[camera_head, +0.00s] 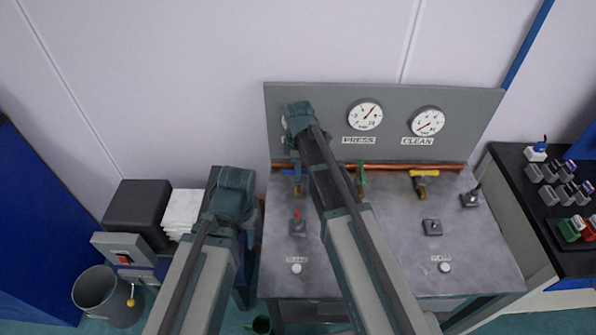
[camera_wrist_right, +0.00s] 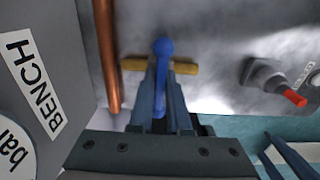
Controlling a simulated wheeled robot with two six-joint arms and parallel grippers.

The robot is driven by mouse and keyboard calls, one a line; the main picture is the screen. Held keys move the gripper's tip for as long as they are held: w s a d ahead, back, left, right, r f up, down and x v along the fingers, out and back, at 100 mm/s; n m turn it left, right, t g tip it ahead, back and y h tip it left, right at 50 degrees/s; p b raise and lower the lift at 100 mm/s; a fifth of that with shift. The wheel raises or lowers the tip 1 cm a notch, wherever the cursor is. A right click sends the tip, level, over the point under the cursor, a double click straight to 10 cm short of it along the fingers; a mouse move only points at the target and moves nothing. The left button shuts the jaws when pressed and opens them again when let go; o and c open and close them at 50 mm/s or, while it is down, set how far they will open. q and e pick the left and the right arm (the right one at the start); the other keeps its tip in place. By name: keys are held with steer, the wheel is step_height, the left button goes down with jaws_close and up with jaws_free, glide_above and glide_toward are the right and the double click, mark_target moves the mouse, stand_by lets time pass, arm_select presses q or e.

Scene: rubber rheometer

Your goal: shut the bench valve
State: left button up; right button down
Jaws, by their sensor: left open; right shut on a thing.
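The bench valve has a blue lever (camera_wrist_right: 163,48) on a brass body (camera_wrist_right: 184,68), near the BENCH label. In the right wrist view the lever lies crosswise to the brass body and roughly along the copper pipe. The blue lever (camera_head: 289,171) also shows at the left end of the pipe in the head view. My right gripper (camera_wrist_right: 161,82) is shut on the lever, one finger on each side. My left gripper is lower left, beside the bench; its wrist (camera_head: 235,184) shows in the head view, and its fingers are mostly hidden there.
The copper pipe (camera_head: 400,165) runs along the bench back. A green-handled valve (camera_head: 362,178) and a yellow-handled valve (camera_head: 425,175) stand to the right. A red-tipped switch (camera_head: 297,226) stands in front. A grey gauge panel (camera_head: 460,125) rises behind. A bin (camera_head: 100,293) stands lower left.

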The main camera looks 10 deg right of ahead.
steer(key=c, duration=0.9)
jaws_free()
step_height(320, 180, up, 14)
steer(key=p, duration=1.3)
steer(key=shift+f+p, duration=0.1)
steer(key=shift+p, duration=0.3)
steer(key=s+a+f+m+b, duration=0.1)
steer(key=s+a+m, duration=0.1)
steer(key=s+m, duration=0.2)
steer(key=s+a+f+m+b, duration=0.2)
steer(key=s+m, duration=0.2)
steer(key=s, duration=0.5)
steer(key=s+a+f+m+h+b, duration=0.1)
steer(key=s+a+f+m+b, duration=0.1)
steer(key=s, duration=0.5)
steer(key=shift+s+a+f+m, duration=0.2)
steer(key=shift+s+a+m, duration=0.2)
steer(key=shift+m, duration=0.5)
